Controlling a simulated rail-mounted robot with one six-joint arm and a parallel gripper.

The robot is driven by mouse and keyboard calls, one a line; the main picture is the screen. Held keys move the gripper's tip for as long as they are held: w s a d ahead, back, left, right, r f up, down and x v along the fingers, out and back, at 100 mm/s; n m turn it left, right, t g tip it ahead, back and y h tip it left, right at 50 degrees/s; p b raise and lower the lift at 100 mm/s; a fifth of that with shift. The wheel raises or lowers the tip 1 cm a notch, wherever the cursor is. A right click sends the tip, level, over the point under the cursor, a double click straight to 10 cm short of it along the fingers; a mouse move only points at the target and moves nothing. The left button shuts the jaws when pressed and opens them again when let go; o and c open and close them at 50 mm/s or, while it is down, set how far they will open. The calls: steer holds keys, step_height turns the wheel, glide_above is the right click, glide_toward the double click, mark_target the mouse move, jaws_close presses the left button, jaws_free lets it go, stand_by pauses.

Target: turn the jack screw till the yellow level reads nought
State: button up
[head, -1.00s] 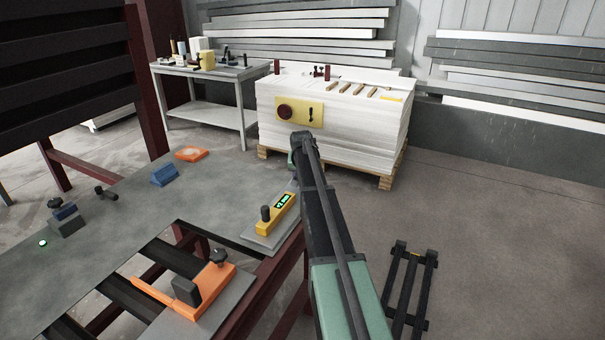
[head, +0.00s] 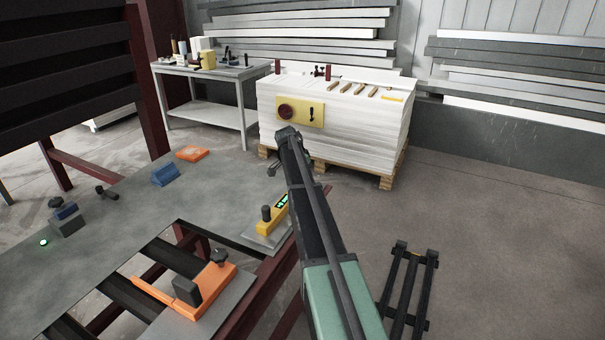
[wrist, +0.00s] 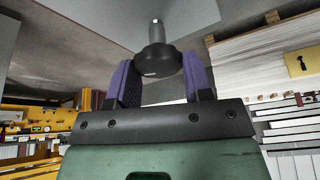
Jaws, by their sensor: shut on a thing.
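In the wrist view my gripper (wrist: 160,82) has its purple-padded jaws on either side of a dark round knob (wrist: 156,62) on a bright metal screw (wrist: 156,32), and is shut on it. The knob, which looks like the jack screw's, sits under a flat grey surface. In the head view the yellow level (head: 268,224) lies on a plate at the bench corner; its green display is partly hidden by my arm and I cannot read it.
An orange clamp-like tool (head: 205,290) sits on a grey plate near the front. A blue block (head: 165,176) and an orange piece (head: 193,153) lie on the grey bench (head: 125,215). A white board stack (head: 335,140) on a pallet stands beyond my arm. Floor to the right holds a dark rack (head: 408,290).

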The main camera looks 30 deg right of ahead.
steer(key=shift+w+m, duration=0.1)
steer(key=shift+m, duration=0.4)
steer(key=o, duration=0.9)
steer(key=shift+o, duration=0.2)
steer(key=shift+r, duration=0.1)
steer(key=p+v, duration=1)
steer(key=shift+a+r, duration=0.25)
steer(key=shift+r, duration=0.1)
steer(key=shift+w, duration=0.1)
